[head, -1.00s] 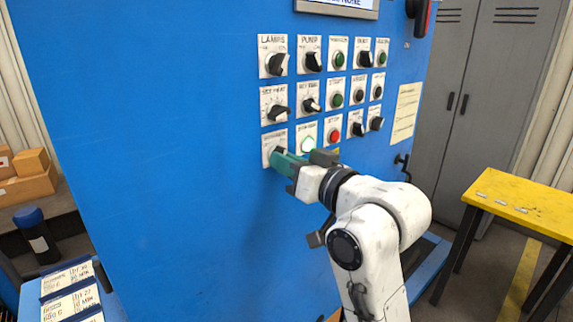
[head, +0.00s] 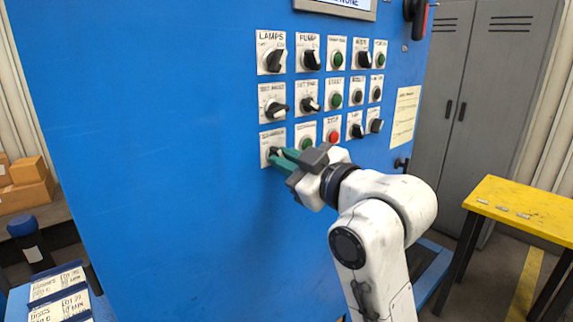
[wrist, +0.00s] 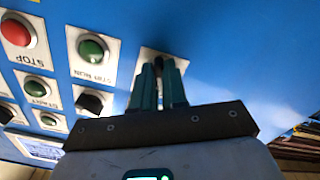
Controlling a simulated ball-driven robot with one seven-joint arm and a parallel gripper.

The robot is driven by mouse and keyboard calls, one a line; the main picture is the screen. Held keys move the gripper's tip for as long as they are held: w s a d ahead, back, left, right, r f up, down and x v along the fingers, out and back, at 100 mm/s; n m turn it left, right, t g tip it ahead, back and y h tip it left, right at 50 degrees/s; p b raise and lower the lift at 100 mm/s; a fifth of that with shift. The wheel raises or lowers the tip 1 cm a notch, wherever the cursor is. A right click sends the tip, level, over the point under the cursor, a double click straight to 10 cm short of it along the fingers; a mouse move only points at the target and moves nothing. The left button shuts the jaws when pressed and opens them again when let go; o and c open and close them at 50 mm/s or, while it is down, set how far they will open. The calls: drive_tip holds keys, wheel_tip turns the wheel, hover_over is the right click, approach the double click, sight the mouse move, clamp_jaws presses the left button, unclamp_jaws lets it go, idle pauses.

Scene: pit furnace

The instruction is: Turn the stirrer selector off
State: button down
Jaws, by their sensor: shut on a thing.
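The stirrer selector (head: 272,152) is a dark knob on a white plate at the bottom left of the control grid on the blue panel. My gripper (head: 281,157) is at the knob, its teal fingers shut on it and covering much of it. In the wrist view the gripper (wrist: 161,75) points at the panel, and a dark part of the selector (wrist: 180,64) shows between and behind the fingertips. The knob's pointer angle is mostly hidden. The round green stirrer run lamp (head: 306,144) beside it looks unlit; it also shows in the wrist view (wrist: 92,48).
A red stop button (head: 333,136) and a black selector (head: 355,131) are to the right in the same row. Other knobs and green buttons fill the rows above. A yellow table (head: 520,205) and grey lockers (head: 475,110) stand right. The blue panel left of the controls is bare.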

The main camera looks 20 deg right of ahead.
idle(0.4)
drive_tip(key=c, duration=1.2)
unclamp_jaws()
drive_tip(key=shift+o, duration=0.2)
drive_tip(key=p+v, duration=0.5)
drive_tip(key=v, duration=0.5)
drive_tip(key=shift+s, duration=0.35)
drive_tip(key=shift+d, duration=0.1)
